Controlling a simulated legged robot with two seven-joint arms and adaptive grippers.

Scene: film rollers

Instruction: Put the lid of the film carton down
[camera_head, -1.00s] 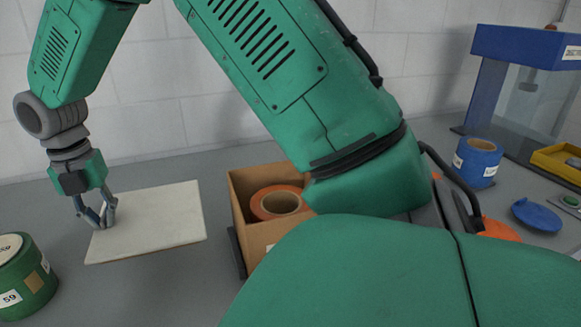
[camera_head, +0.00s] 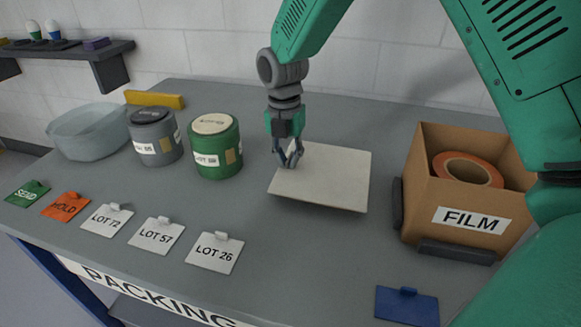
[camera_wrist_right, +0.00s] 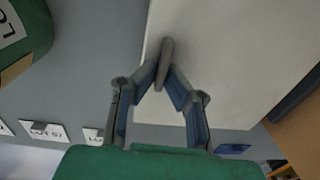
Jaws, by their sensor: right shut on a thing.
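The lid (camera_head: 335,178) is a flat, pale square panel. In the head view it lies level, left of the film carton, at or just above the grey bench; I cannot tell if it touches. My right gripper (camera_head: 289,160) points down at its left side. In the right wrist view the fingertips (camera_wrist_right: 164,85) are shut on the grey grip of the lid (camera_wrist_right: 240,60). The open brown film carton (camera_head: 468,218), marked FILM, holds an orange roll (camera_head: 467,170). My left gripper is not in view.
A green LOT 59 drum (camera_head: 215,160) stands close left of the lid. A grey drum (camera_head: 155,150) and a pale basin (camera_head: 88,135) are further left. Several tags, such as LOT 26 (camera_head: 214,258), line the front. A blue tag (camera_head: 407,307) lies front right. Bench before the lid is clear.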

